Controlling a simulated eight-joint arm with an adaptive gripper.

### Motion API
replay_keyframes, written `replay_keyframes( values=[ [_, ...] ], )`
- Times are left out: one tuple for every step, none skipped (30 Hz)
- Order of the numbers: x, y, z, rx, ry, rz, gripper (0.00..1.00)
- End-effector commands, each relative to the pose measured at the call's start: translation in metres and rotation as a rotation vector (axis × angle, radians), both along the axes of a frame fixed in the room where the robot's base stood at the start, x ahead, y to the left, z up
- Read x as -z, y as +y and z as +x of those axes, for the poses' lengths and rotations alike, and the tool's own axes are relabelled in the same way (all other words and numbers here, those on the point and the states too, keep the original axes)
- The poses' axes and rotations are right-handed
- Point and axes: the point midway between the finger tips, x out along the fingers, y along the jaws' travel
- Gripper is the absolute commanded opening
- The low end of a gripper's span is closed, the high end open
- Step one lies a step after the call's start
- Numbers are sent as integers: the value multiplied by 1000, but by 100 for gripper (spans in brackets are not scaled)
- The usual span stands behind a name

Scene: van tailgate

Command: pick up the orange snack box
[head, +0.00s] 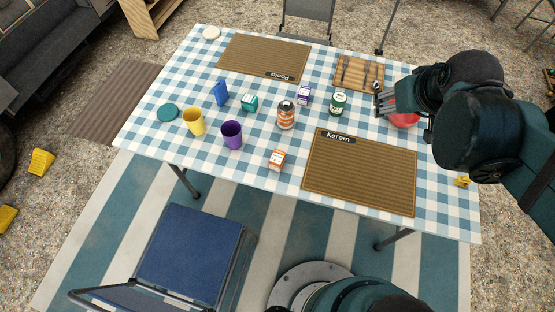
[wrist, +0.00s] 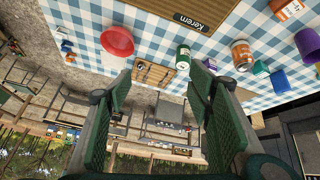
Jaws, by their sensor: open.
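The orange snack box (head: 277,160) stands on the checked tablecloth near the table's front edge, just left of the Kerem placemat. In the wrist view an orange box (wrist: 291,8) with a white label shows at the top right, partly cut off. My gripper (head: 384,99) is over the right part of the table, by the red bowl, well to the right of the snack box. In the wrist view my gripper (wrist: 160,90) has its two green fingers spread wide with nothing between them.
The orange-striped can (head: 286,115), purple cup (head: 232,135) and yellow cup (head: 194,122) stand near the box. The Kerem placemat (head: 361,175) lies to its right. The red bowl (head: 405,120) is partly hidden under my arm. Cloth in front of the box is clear.

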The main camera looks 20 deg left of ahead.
Motion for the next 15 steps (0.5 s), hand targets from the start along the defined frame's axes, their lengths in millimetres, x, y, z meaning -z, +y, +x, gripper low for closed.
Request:
replay_keyframes(
  values=[
    [5, 11, 3, -34, 15, -10, 51],
    [9, 16, 4, -51, 25, -17, 51],
    [13, 24, 5, -77, 36, -25, 51],
    [16, 30, 5, -95, 47, -33, 51],
    [20, 35, 6, -113, 57, -39, 51],
    [24, 43, 6, -139, 68, -47, 51],
    [28, 48, 7, -157, 78, -55, 51],
    [31, 54, 7, -176, 87, -61, 51],
    [36, 62, 7, -201, 99, -70, 51],
    [40, 67, 7, -220, 109, -76, 51],
    [43, 73, 7, -238, 117, -82, 51],
    [48, 81, 7, -263, 129, -91, 51],
    [52, 86, 6, -283, 138, -98, 51],
    [55, 92, 7, -301, 146, -105, 51],
    [60, 99, 6, -327, 159, -113, 51]
  ],
)
